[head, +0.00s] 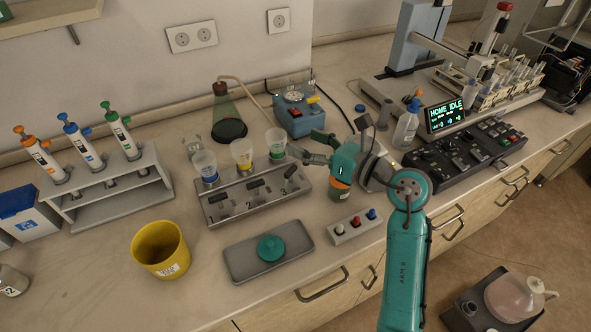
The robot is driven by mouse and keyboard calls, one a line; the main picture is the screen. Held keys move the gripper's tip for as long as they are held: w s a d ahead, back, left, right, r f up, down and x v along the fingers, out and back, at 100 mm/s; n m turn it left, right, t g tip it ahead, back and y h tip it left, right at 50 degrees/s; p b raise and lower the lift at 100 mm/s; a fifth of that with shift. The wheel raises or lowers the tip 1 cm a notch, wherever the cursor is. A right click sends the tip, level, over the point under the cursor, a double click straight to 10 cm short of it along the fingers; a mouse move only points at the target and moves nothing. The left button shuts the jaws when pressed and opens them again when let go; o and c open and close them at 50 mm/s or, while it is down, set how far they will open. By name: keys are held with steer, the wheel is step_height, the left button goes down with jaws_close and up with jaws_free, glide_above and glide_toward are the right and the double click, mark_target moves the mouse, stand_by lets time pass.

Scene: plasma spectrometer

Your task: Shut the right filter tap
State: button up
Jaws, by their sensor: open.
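The filter stand (238,212) is a grey metal block in the middle of the bench. It carries three clear funnels with coloured rings: blue (205,167) at left, yellow (242,154) in the middle, green (276,139) at right. The right filter tap (291,172) has a black handle on the stand's face below the green funnel; it looks slanted, unlike the flatter left (219,198) and middle (256,184) handles. My gripper (304,145) is open and empty, right of the green funnel and above the right tap, apart from the tap.
A switch box (354,226) and a grey plate with a green lid (270,248) lie in front. A yellow bin (161,249) stands at left, a blue pump box (297,114) behind. A control panel (466,152) is at right.

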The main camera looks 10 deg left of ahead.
mark_target(291, 170)
steer(key=s+d+f+n+g+h, duration=0.2)
steer(key=d+f+n+g+h, duration=0.1)
steer(key=d+f, duration=0.35)
steer(key=x, duration=1.1)
steer(key=shift+a, duration=0.35)
steer(key=c, duration=1.2)
steer(key=shift+o, duration=0.2)
steer(key=shift+m, duration=0.3)
